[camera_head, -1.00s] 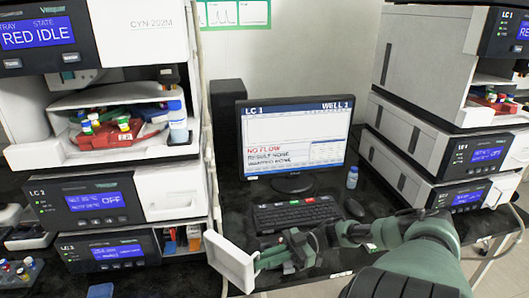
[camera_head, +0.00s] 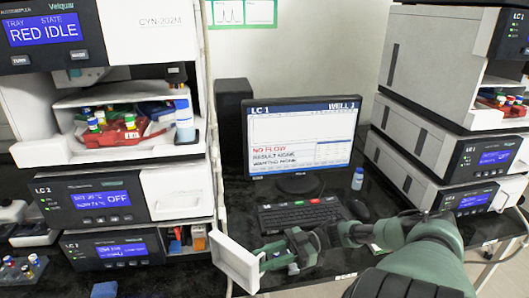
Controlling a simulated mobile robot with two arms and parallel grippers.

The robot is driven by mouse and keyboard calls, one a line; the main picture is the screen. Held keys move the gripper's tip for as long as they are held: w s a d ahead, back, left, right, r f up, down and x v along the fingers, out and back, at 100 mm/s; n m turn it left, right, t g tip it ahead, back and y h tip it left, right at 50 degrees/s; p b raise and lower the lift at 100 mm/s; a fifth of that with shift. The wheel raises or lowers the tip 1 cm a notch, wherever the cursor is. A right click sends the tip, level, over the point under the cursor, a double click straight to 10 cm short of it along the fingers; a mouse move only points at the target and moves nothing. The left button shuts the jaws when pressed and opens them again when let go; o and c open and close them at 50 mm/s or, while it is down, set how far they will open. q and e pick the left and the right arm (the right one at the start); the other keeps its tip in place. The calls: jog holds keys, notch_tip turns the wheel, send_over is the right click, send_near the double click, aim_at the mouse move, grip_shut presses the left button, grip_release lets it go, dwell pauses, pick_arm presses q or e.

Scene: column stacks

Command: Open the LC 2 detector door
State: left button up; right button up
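The left stack carries LC 2 labels. Its lowest unit, which I take for the detector (camera_head: 85,252), has a blue display. Its bay (camera_head: 187,241) is uncovered and shows orange and other coloured parts. A white door panel (camera_head: 236,263) stands out in front of the stack, to the right of the bay, swung away from it. Its hinge side is not clear. My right gripper (camera_head: 264,260) is at the right side of this panel, its green fingers apart with a gap between them. Whether they touch the panel I cannot tell. My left gripper is not in view.
A monitor (camera_head: 301,137), a keyboard (camera_head: 300,214), a mouse (camera_head: 358,209) and a small blue bottle (camera_head: 358,179) stand on the black bench behind my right arm. Another instrument stack (camera_head: 445,150) stands at the right. A vial rack (camera_head: 18,272) is at the lower left.

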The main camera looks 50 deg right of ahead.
jog(key=b+v, duration=0.2)
jog(key=v, duration=0.5)
jog(key=shift+s+d, duration=0.2)
jog(key=shift+d, duration=0.15)
